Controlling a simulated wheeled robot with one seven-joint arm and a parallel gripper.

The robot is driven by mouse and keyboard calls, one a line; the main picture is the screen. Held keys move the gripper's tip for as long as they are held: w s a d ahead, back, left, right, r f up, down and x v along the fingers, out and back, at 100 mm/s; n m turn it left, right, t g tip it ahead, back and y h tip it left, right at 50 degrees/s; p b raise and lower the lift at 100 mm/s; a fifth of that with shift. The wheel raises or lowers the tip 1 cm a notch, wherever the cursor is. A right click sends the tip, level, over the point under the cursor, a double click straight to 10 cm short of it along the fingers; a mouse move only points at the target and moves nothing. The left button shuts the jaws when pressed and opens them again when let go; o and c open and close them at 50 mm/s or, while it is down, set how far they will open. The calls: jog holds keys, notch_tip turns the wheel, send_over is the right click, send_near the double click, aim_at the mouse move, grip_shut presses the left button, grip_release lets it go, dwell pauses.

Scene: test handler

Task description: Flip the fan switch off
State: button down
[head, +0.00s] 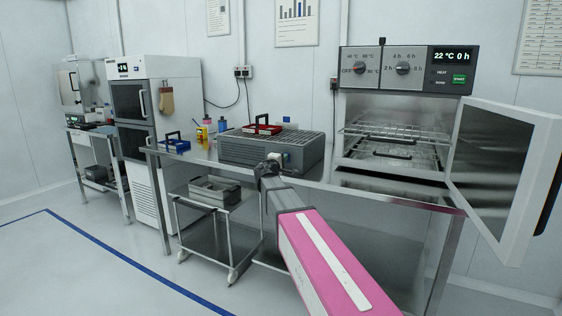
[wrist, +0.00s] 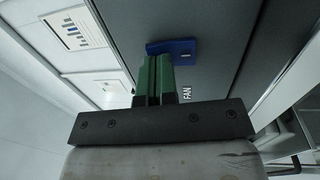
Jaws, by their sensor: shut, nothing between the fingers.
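The fan switch (wrist: 184,48) is a blue piece on a dark grey panel in the wrist view, with the white FAN label (wrist: 187,93) beside it. The panel appears to be the front of the grey grille-topped unit (head: 306,158) on the steel bench in the head view. My gripper (wrist: 158,58) is shut and empty, its green fingers together. The fingertips overlap the lower left of the switch in the wrist view; I cannot tell whether they touch it. In the head view, my gripper (head: 279,160) is at the unit's front and hides the switch.
A red tray (head: 262,130) sits on the unit. A blue tray (head: 175,146) and small bottles stand to its left on the bench (head: 340,184). An oven (head: 408,70) with its door (head: 505,165) open is on the right. A cart (head: 215,200) stands below.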

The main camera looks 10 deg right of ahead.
jog(key=shift+w+d+r, duration=0.1)
jog(key=shift+w+d, duration=0.1)
jog(key=shift+w, duration=0.1)
jog(key=r+v, duration=0.3)
jog(key=v, duration=1.1)
jog(key=shift+s, duration=0.25)
jog(key=shift+a+r, duration=0.1)
jog(key=s+d+f+m+g+y, duration=0.1)
jog(key=s+d+f+m+g, duration=0.2)
jog(key=f, duration=0.5)
jog(key=s+d+f+m+g+y, duration=0.1)
jog(key=s+d+f+g, duration=0.3)
jog(key=f, duration=0.4)
jog(key=s+d+f+m+g+y, duration=0.25)
jog(key=s+f, duration=0.25)
jog(key=f, duration=0.3)
jog(key=s+a+f+m+g+y, duration=0.2)
jog(key=s+f+m+g+y, duration=0.2)
jog(key=s+f, duration=1)
jog(key=s+g+y, duration=0.1)
jog(key=g+y, duration=0.1)
jog(key=y, duration=0.1)
jog(key=shift+a+f, duration=0.2)
jog(key=shift+f, duration=0.1)
